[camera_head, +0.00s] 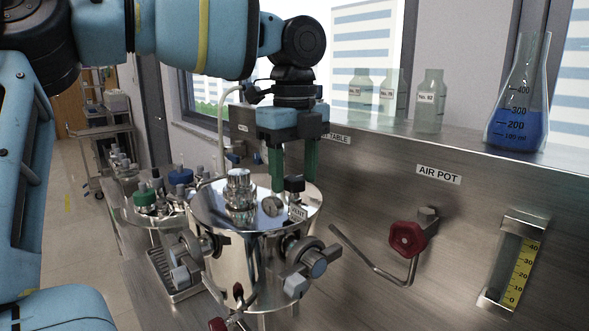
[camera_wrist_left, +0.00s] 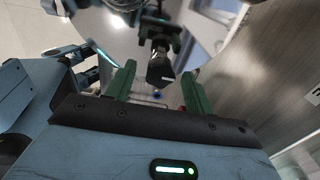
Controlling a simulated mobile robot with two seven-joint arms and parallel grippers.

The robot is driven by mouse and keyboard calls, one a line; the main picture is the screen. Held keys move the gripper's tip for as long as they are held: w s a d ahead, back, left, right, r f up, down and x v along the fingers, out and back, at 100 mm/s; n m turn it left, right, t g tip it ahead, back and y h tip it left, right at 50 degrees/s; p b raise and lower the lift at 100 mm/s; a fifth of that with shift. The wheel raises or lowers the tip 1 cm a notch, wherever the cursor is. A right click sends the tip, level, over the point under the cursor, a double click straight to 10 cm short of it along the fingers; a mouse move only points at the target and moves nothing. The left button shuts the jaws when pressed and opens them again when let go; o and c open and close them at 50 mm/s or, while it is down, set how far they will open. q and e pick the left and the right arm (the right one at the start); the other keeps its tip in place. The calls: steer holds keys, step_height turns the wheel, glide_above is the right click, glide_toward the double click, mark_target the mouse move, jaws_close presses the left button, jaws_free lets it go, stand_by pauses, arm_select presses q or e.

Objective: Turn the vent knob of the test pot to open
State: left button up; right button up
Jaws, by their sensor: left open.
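The test pot (camera_head: 232,262) is a shiny steel vessel with clamps around its lid. The black vent knob (camera_head: 294,184) stands on the lid's right side above a small VENT label (camera_head: 298,213). My left gripper (camera_head: 294,174) points down over the lid, open, with its green fingers on either side of the knob. In the left wrist view the dark knob (camera_wrist_left: 160,72) shows between the two spread fingers of the gripper (camera_wrist_left: 158,80). I cannot tell whether either finger touches it. My right gripper is out of view.
A steel panel with a red AIR POT valve (camera_head: 407,239) rises at the right. Bottles (camera_head: 430,100) and a flask (camera_head: 518,105) stand on its ledge.

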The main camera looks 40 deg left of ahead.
arm_select(q)
steer(key=c, duration=1)
